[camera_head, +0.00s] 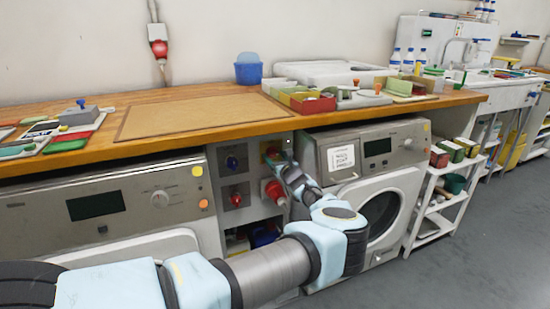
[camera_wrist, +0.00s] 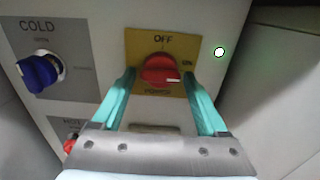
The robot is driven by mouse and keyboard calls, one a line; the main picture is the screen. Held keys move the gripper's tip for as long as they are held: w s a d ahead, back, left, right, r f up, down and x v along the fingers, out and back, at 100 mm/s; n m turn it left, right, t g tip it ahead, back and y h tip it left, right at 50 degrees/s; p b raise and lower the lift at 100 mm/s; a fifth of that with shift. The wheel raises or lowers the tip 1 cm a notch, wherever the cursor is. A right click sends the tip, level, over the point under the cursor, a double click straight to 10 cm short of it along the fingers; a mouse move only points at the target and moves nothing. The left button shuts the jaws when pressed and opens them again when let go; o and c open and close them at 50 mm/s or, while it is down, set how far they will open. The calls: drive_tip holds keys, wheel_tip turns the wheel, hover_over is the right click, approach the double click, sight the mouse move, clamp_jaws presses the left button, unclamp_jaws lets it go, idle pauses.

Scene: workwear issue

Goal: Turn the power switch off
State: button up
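The power switch is a red knob (camera_wrist: 160,70) on a yellow plate (camera_wrist: 140,42) marked OFF at the top and ON at the right. A pale line on the knob points right, towards ON. My gripper (camera_wrist: 158,76) is open, with one teal finger on each side of the knob; small gaps seem to show, and I cannot tell if either finger touches. In the head view my gripper (camera_head: 287,168) is at the panel between the two washing machines, partly covering the red knob (camera_head: 271,154).
A blue COLD knob (camera_wrist: 40,72) is on the panel at left, with a red knob (camera_wrist: 69,145) below it, partly hidden. A small white light (camera_wrist: 219,52) glows right of the plate. The wooden worktop (camera_head: 190,125) overhangs the panel. Washing machines (camera_head: 345,150) flank it.

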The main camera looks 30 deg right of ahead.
drive_tip(key=c, duration=1)
drive_tip(key=shift+c, duration=0.2)
drive_tip(key=shift+n, duration=0.3)
drive_tip(key=n+b, duration=0.3)
drive_tip(key=shift+d+f, duration=0.1)
drive_tip(key=shift+f, duration=0.1)
drive_tip(key=n+b, duration=1.3)
drive_tip(key=b, duration=0.2)
drive_tip(key=shift+b, duration=0.3)
drive_tip(key=shift+r+n+b, duration=0.2)
drive_tip(key=shift+n+b, duration=0.5)
drive_tip(key=shift+b, duration=0.1)
